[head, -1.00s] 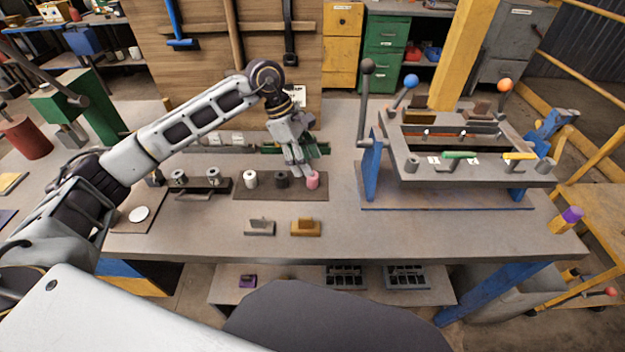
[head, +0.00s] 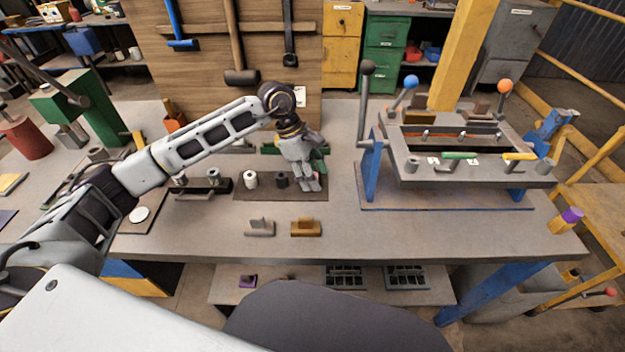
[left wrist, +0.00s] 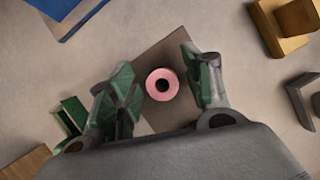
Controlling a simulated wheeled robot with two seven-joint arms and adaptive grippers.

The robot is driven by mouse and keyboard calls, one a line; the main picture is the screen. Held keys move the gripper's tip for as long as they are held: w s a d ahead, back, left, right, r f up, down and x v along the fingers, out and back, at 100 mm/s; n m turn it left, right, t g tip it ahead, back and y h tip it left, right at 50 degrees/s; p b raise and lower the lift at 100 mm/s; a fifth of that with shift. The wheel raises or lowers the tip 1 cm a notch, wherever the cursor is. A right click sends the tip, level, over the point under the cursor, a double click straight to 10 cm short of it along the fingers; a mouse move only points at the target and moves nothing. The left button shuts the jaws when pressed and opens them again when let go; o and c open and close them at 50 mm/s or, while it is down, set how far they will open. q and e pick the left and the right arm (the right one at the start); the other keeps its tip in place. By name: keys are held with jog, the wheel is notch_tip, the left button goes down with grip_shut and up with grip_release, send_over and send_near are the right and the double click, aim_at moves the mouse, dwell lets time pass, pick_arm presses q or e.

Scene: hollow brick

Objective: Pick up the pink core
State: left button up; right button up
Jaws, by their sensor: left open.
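The pink core (left wrist: 161,84) is a short ring with a dark central hole. In the left wrist view it stands on the dark mat (left wrist: 172,52), between the two open fingers of my left gripper (left wrist: 158,86), with a gap on both sides. In the head view my left gripper (head: 310,186) points down over the right end of the mat (head: 240,186), and its fingers mostly hide the pink core (head: 316,176). My right gripper is not in view.
A dark core (head: 282,180) and a white core (head: 251,179) stand left of my gripper on the mat. A lever-fitted press frame (head: 447,180) stands to the right.

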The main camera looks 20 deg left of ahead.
pick_arm(q)
jog(key=shift+d+f, duration=0.15)
jog(key=shift+f, duration=0.25)
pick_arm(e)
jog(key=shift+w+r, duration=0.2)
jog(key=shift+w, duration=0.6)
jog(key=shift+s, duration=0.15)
pick_arm(q)
jog(key=c, duration=1)
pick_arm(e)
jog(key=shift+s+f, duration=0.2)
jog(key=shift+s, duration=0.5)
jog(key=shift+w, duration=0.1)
